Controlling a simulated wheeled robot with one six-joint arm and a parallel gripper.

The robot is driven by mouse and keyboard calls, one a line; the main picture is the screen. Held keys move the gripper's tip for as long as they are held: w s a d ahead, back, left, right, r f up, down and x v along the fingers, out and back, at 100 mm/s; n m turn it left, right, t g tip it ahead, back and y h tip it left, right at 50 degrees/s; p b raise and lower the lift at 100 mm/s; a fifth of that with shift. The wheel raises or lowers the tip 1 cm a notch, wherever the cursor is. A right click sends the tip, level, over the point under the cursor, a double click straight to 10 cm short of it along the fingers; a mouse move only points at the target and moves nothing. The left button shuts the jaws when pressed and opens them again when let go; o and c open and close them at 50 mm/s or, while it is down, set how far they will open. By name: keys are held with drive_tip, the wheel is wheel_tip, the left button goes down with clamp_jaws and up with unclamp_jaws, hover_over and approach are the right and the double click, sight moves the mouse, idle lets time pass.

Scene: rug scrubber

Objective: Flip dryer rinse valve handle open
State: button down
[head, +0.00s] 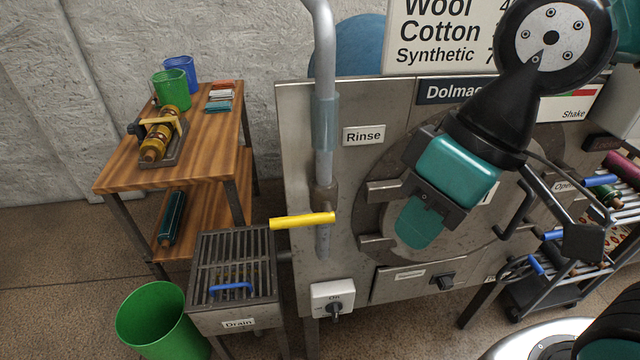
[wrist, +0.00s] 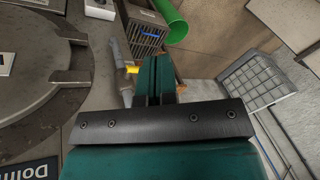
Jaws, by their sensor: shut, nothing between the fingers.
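The yellow rinse valve handle (head: 302,221) sticks out to the left, almost level, from the grey pipe (head: 324,140) below the "Rinse" label (head: 364,135). In the wrist view the handle (wrist: 132,70) shows just left of my fingers, partly hidden. My gripper (head: 412,228), with teal fingers, is shut and empty. In the head view it hangs in front of the round dryer door, to the right of the handle and apart from it. The fingers (wrist: 155,62) also show pressed together in the wrist view.
A drain grate box (head: 235,265) with a blue handle stands left of the dryer, beside a green bucket (head: 158,318). A wooden table (head: 125,170) stands behind. A power switch (head: 333,300) sits below the pipe. A rack (head: 560,270) stands at right.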

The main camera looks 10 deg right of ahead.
drive_tip(key=r+m+t+h+p, duration=0.2)
drive_tip(key=m+h+p, duration=0.2)
drive_tip(key=m+p, duration=0.4)
hover_over(291, 218)
drive_tip(key=s+p, duration=0.1)
drive_tip(key=s, duration=0.2)
drive_tip(key=shift+s+a+f+n, duration=0.1)
drive_tip(key=shift+a+f+n, duration=0.1)
drive_tip(key=shift+n, duration=0.1)
drive_tip(key=w+f+p, duration=0.1)
drive_tip(key=f, duration=0.3)
drive_tip(key=f+p, duration=0.2)
drive_tip(key=f, duration=0.3)
drive_tip(key=w+f+p, duration=0.1)
drive_tip(key=f, duration=0.3)
drive_tip(key=shift+w+d+f+p, duration=0.1)
drive_tip(key=shift+w+f+p, duration=0.25)
drive_tip(key=shift+p, duration=0.05)
drive_tip(key=shift+f+h, duration=0.15)
drive_tip(key=shift+h, duration=0.15)
